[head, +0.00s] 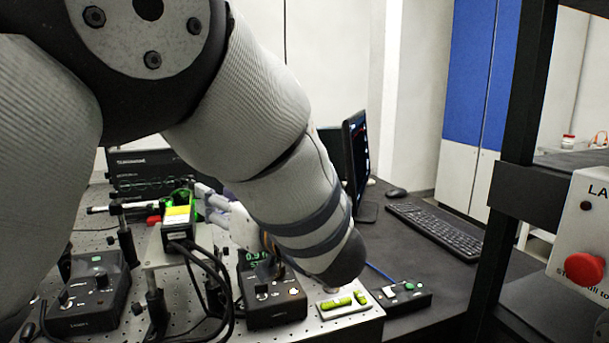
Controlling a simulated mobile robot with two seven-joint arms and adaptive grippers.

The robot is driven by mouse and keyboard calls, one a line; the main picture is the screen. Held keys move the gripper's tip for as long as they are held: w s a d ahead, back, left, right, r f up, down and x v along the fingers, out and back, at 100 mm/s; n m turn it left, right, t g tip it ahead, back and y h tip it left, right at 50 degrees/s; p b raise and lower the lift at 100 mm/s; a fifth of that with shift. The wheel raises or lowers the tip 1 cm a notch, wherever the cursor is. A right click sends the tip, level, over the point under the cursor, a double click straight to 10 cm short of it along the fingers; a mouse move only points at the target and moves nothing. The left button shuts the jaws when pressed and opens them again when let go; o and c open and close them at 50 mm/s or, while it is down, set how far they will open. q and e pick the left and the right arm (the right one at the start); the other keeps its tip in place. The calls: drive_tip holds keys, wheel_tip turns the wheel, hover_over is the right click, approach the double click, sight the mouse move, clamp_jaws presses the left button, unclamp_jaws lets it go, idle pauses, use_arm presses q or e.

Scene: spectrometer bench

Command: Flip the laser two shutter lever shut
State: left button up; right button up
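A second black box (275,302) with a lit green display and small knobs stands near the bench's front edge, partly behind my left arm. I cannot tell which box belongs to laser two, and no shutter lever is clearly made out. My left gripper (212,203) seems to show as pale finger-like parts beside the green and yellow device; its fingertip gap is unclear. My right gripper is out of view.
The green and yellow device (178,217) stands on a post, with black cables hanging below. A plate with green vials (345,303) and a small button box (402,293) lie at right. A monitor (357,150), keyboard (437,228) and red emergency button (584,269) are farther right.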

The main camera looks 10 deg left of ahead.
sight(192, 185)
use_arm(q)
drive_tip(key=x, duration=1)
